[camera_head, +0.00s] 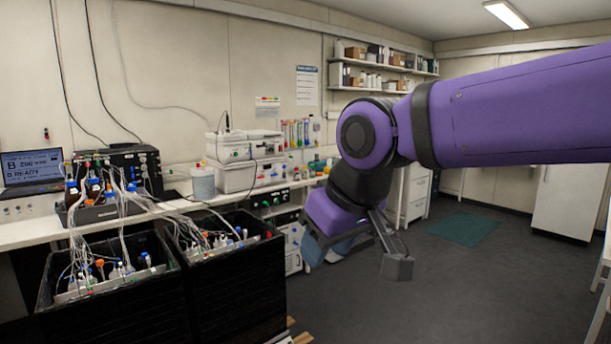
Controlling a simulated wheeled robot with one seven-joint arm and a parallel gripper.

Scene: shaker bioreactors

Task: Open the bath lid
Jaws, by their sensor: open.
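My gripper (365,258) hangs from my purple arm right of the bench, pointing down over the floor. Its jaws are apart. A grey fingertip shows on the right; the left side is partly hidden by the purple wrist, with a bluish part beside it. I cannot make out a bath lid for certain. Two black open-topped tubs (235,300) stand in front of the bench at lower left, with tubing and coloured caps inside. White box-shaped units (250,147) sit stacked on the bench; I cannot tell whether one is the bath. My gripper appears apart from all of these.
A white bench (40,232) runs along the left wall with a laptop (33,168), a black controller (115,165) and bottles. Shelves (385,67) hang above. Loose tubing drapes over the tubs. The dark floor (450,290) at centre right is clear, with a green mat (467,228).

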